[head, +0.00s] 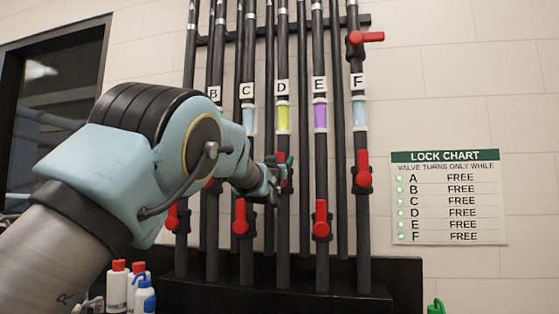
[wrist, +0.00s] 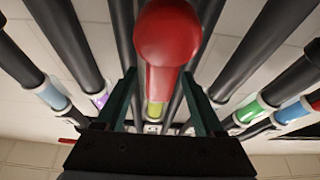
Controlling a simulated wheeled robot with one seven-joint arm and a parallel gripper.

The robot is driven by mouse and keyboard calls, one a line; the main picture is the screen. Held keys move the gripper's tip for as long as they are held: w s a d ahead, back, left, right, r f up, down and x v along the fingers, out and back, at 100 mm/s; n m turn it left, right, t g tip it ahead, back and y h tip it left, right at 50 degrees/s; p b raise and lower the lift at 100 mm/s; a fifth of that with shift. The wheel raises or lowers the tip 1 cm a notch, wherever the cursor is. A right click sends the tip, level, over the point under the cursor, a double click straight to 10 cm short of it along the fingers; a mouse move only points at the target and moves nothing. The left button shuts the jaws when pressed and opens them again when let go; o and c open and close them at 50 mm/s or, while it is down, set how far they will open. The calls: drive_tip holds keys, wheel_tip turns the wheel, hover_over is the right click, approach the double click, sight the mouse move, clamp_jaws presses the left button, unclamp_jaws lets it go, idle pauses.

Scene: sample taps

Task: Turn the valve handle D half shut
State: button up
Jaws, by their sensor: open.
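The red valve handle D (head: 283,183) is on the dark pipe under the yellow sight tube (head: 283,119) and label D (head: 282,86). In the head view my gripper (head: 276,178) partly hides it. In the wrist view the red handle (wrist: 167,45) stands large, its rounded end nearest the camera, between the two green fingers. My gripper (wrist: 159,80) is open, one finger on each side of the handle. Contact cannot be told. The handle's exact angle is unclear in the head view. The lock chart (head: 447,198) reads FREE beside D, with a green light.
Neighbouring pipes carry red handles close by: under C (head: 241,217), under E (head: 321,219) and under F (head: 363,168). Another red handle (head: 367,37) sticks out sideways above F. Bottles (head: 118,287) stand at lower left.

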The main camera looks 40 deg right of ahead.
clamp_jaws()
idle(0.4)
idle(0.9)
